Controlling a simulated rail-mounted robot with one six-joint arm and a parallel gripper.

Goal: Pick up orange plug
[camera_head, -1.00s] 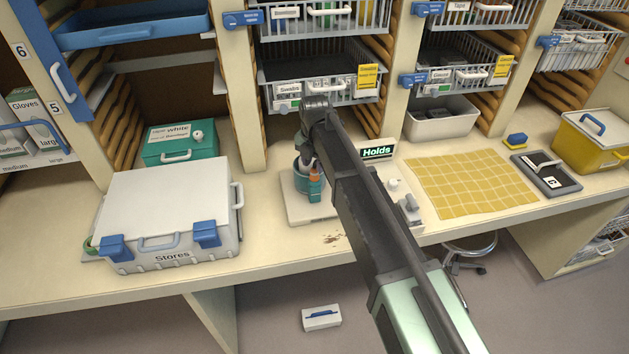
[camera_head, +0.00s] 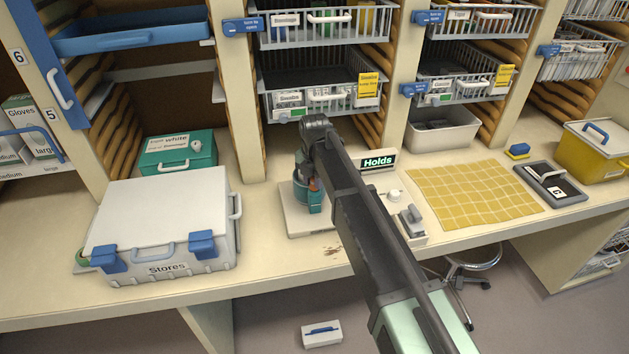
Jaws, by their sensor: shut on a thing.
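The orange plug (camera_head: 314,184) shows as a small orange patch at the upper side of a teal holder (camera_head: 301,194), which stands on a pale base plate (camera_head: 296,222) on the counter. My gripper (camera_head: 309,176) points down at the plug from above and is shut on it. The dark wrist and forearm cover much of the gripper from the right, so the fingertips are small and partly hidden. I cannot tell whether the plug is clear of the holder.
A white Stores case (camera_head: 165,215) stands left of the holder, with a teal box (camera_head: 178,155) behind it. Wire baskets (camera_head: 320,85) hang above. A yellow mat (camera_head: 475,190) lies farther right.

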